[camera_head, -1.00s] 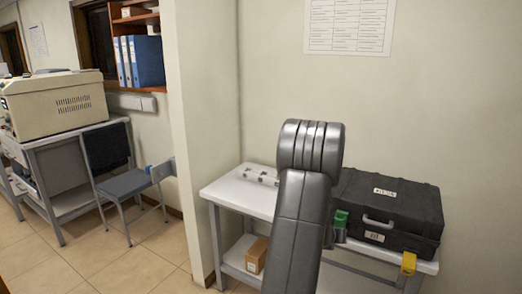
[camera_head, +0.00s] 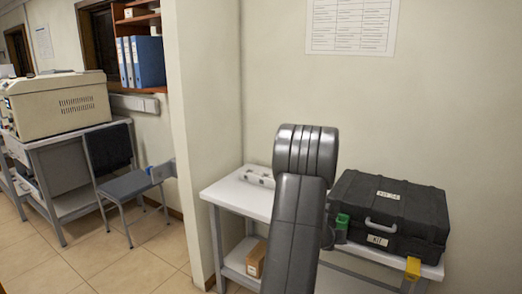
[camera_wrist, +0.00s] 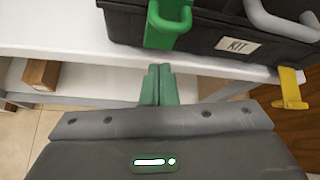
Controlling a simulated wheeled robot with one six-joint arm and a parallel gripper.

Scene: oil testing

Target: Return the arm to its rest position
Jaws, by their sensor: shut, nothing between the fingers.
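My gripper (camera_wrist: 157,85) shows in the wrist view with its two green fingers shut together and nothing between them. It is in front of the table's front edge, close to the black case. In the head view my grey arm stands in the middle and hides the gripper and part of the table.
A white table (camera_head: 236,194) stands against the wall. On it is a black case (camera_head: 385,212) marked KIT, with a green latch (camera_wrist: 160,38) and a yellow latch (camera_wrist: 290,88). A cardboard box (camera_head: 256,259) sits on the lower shelf. A chair (camera_head: 135,183) stands at left.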

